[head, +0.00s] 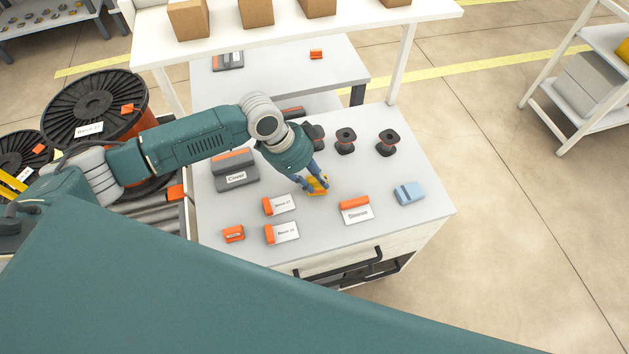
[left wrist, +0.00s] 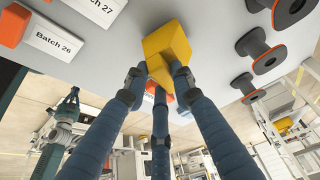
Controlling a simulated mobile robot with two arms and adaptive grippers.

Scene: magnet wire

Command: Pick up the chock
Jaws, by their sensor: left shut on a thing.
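The chock is a yellow wedge-like block (head: 319,188) at the middle of the grey tabletop in the head view. My left gripper (head: 312,183) reaches down over it with its blue fingers closed around it. In the left wrist view the yellow chock (left wrist: 168,42) sits between the tips of the three fingers (left wrist: 158,76), which press on its sides. I cannot tell whether the chock touches the tabletop or is just above it. The fingers hide part of it. My right gripper is not in view.
Batch label cards (head: 282,232), a Sleeves card (head: 357,211) and a light blue block (head: 409,193) lie near the chock. Dark spools (head: 346,141) stand behind it. A Cover block (head: 236,171) is at the left. Large black reels (head: 95,108) stand farther left.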

